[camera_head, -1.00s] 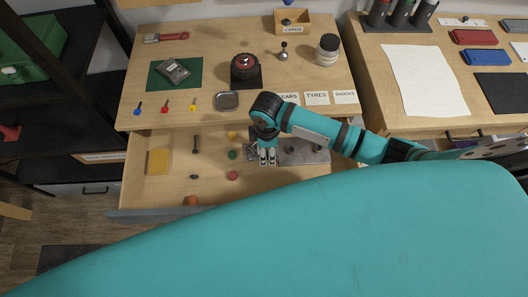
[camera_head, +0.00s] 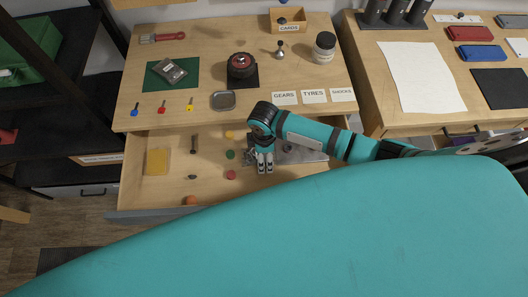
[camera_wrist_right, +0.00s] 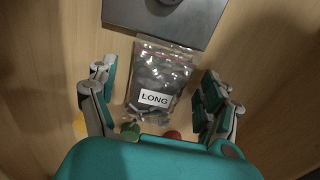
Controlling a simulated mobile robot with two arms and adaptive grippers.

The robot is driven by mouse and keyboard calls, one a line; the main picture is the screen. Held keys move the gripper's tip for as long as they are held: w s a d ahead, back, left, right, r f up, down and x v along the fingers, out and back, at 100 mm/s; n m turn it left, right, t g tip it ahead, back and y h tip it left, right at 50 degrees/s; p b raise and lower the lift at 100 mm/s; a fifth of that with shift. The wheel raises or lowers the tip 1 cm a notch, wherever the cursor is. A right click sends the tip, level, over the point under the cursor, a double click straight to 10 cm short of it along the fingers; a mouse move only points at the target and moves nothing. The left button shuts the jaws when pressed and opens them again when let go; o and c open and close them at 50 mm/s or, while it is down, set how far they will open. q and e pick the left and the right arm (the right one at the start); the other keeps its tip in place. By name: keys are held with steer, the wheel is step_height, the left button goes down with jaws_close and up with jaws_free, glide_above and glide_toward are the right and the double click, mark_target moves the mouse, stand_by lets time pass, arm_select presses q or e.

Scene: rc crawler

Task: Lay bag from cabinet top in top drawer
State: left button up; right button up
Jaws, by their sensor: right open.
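The clear plastic bag (camera_wrist_right: 155,75) with a white "LONG" label lies on the wooden floor of the open top drawer (camera_head: 140,190), close to or against a grey plate. In the right wrist view my right gripper (camera_wrist_right: 160,74) is open, with one finger on each side of the bag and a gap to both. In the head view the right gripper (camera_head: 265,167) points down into the drawer and mostly hides the bag. My left gripper is not in view.
The drawer also holds the grey plate (camera_head: 305,152), a yellow block (camera_head: 157,161), a red disc (camera_head: 231,175), a green disc (camera_head: 230,155) and other small parts. The cabinet top (camera_head: 215,120) above carries labels, a tin (camera_head: 223,100) and a wheel (camera_head: 242,66).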

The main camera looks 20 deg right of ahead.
steer(key=shift+r, duration=0.1)
step_height(320, 180, up, 12)
stand_by(0.5)
steer(key=shift+s, duration=0.1)
stand_by(0.4)
